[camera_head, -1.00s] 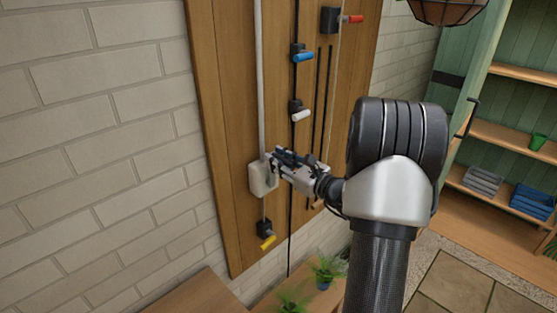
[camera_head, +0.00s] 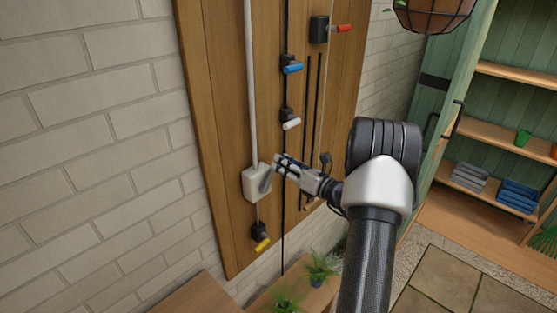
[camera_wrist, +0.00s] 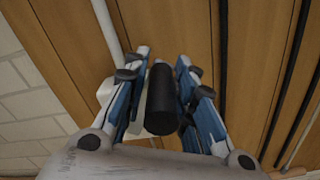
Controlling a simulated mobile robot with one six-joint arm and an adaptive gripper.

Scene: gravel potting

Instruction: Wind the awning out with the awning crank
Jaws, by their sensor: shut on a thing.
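The awning crank has a white box (camera_head: 256,184) at the foot of a long pale pole (camera_head: 251,80) on the wooden wall panel. A short grey crank arm (camera_head: 266,181) shows on the box's right side. My gripper (camera_head: 277,167) is just right of the box. In the wrist view my gripper (camera_wrist: 162,60) is shut on a black cylindrical handle (camera_wrist: 162,100), with blue-lined fingers on both sides of it. The white box (camera_wrist: 105,92) shows partly behind the fingers there. The awning is not in view.
Other handles hang on the panel: blue (camera_head: 293,68), white (camera_head: 291,124), red (camera_head: 343,28) and yellow (camera_head: 262,244). Potted plants (camera_head: 320,268) stand below. A shelf unit (camera_head: 480,137) with folded cloths is at the right. Brick wall lies left of the panel.

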